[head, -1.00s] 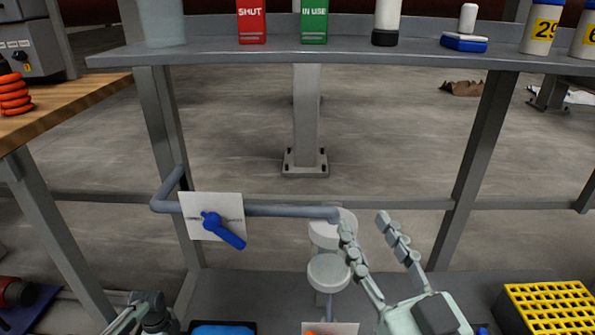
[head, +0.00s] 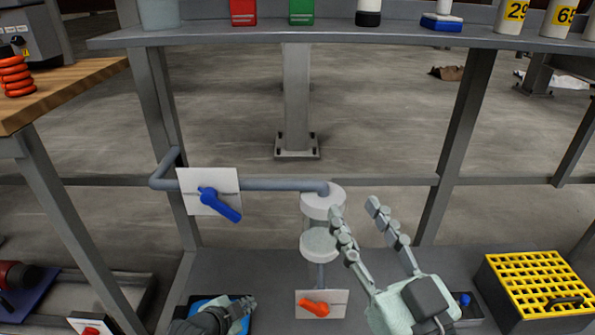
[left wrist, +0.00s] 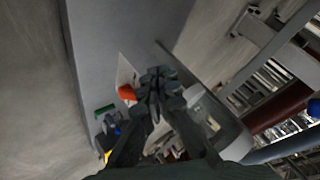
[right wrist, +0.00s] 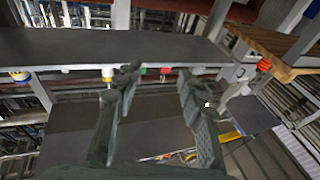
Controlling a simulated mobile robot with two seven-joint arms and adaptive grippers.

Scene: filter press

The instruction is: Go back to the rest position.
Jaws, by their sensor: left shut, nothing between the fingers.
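My right gripper (head: 354,212) is open and empty in the head view, just right of the white filter cylinders (head: 320,243). Its two fingers also show spread in the right wrist view (right wrist: 158,85). My left gripper (head: 248,303) is low in the head view, over a blue item on the bench, left of the orange-handled valve plate (head: 321,304). In the left wrist view its fingers (left wrist: 158,80) are together with nothing between them. The blue valve handle (head: 220,205) is tilted on its white plate, on the grey pipe (head: 280,184).
A grey shelf (head: 320,38) crosses above, with a red block (head: 243,12), a green block (head: 301,12) and several bottles. A yellow grid crate (head: 530,283) stands at lower right. A wooden table (head: 60,90) with orange rings is at left.

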